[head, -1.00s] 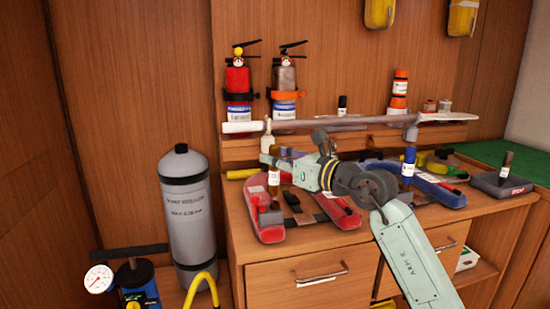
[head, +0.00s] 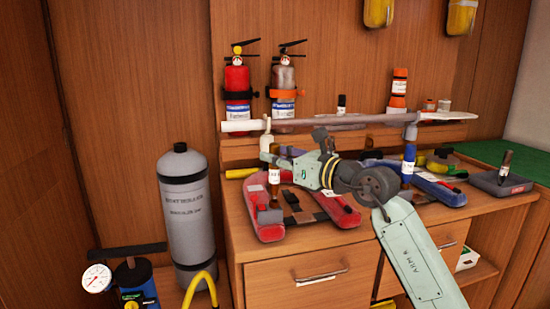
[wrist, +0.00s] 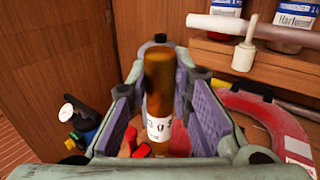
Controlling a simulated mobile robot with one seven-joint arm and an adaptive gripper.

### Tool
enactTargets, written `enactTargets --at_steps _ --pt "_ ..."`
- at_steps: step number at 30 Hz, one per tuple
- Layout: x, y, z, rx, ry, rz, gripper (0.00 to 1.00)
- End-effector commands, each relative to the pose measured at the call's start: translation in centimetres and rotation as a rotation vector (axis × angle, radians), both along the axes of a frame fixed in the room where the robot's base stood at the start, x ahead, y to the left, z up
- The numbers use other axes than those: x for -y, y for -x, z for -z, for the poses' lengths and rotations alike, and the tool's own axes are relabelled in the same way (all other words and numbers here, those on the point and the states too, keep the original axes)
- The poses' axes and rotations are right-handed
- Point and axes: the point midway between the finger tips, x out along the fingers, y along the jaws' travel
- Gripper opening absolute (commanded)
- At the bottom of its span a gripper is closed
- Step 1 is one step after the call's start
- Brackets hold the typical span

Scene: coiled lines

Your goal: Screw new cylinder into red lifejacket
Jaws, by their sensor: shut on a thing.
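The cylinder stands roughly upright between the jaws in the wrist view, and shows below the gripper in the head view (head: 274,178). I cannot tell whether its lower end touches the lifejacket.
A long grey pole (head: 330,123) crosses the shelf behind my gripper, below two extinguishers (head: 237,88). A grey tank (head: 189,212) and a pump with gauge (head: 98,278) stand at left.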

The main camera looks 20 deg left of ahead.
Motion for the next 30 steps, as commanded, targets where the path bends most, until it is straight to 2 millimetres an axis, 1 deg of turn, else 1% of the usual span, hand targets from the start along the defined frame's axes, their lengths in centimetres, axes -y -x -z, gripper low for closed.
enactTargets --at_steps 8,22,23,30 --pt "0.0 0.0 0.1 0.000 -0.001 0.000 0.00" --pt "0.0 0.0 1.4 0.000 -0.001 0.000 0.00" --pt "0.0 0.0 1.3 0.001 -0.001 0.000 0.21" --pt "0.0 0.0 1.3 0.000 -0.001 0.000 0.37"
